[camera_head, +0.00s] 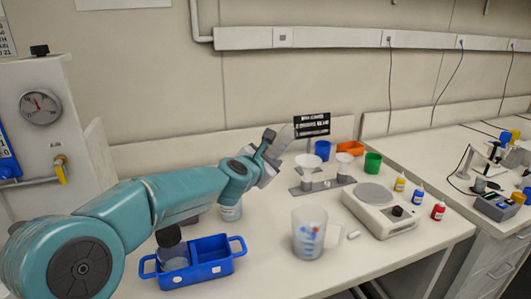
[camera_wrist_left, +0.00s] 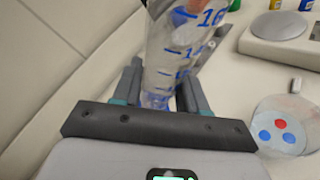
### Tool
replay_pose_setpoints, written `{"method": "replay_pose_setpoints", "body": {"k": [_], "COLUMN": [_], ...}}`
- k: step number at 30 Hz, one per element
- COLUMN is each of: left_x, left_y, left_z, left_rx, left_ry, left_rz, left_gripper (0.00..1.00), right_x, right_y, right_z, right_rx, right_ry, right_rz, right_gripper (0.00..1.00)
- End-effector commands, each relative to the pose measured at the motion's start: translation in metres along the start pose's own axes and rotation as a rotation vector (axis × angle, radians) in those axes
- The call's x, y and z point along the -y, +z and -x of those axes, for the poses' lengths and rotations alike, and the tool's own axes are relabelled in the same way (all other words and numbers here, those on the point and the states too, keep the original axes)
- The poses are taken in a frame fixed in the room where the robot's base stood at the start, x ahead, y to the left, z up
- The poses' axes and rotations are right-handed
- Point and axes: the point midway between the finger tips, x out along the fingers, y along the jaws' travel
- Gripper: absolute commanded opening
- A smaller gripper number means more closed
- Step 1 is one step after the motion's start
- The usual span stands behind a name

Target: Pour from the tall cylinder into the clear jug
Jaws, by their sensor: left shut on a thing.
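The tall cylinder (camera_head: 284,139) is clear, with blue graduation marks that show in the left wrist view (camera_wrist_left: 182,48). My left gripper (camera_head: 268,160) is shut around it and holds it above the bench, tilted in the head view. The gripper's fingers (camera_wrist_left: 161,90) flank it in the left wrist view. The level inside the cylinder is too unclear to tell. The clear jug (camera_head: 309,236) stands upright on the bench with its handle to the right, below and apart from the cylinder. Blue and red spots show on or in it, also in the left wrist view (camera_wrist_left: 281,126). My right gripper is not in view.
A blue caddy (camera_head: 221,265) with a dark-capped bottle (camera_head: 171,247) stands left of the jug. Behind are a grey funnel stand (camera_head: 322,185), a blue cup (camera_head: 323,150) and a green cup (camera_head: 373,162).

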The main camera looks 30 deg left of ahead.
Motion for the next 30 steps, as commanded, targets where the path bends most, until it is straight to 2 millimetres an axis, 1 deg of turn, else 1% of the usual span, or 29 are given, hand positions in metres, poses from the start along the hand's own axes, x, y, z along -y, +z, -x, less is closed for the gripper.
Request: {"method": "replay_pose_setpoints", "body": {"k": [15, 30], "left_x": [0.026, 0.053], "left_y": [-0.003, 0.001], "left_z": [0.003, 0.008], "left_rx": [-0.03, -0.061], "left_ry": [-0.089, -0.181], "left_rz": [0.216, 0.437], "left_gripper": [0.07, 0.07], "right_x": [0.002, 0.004], "right_y": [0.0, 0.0], "right_z": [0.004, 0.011], "right_rx": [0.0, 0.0], "right_ry": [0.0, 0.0], "right_rz": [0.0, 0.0], "right_gripper": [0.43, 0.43]}}
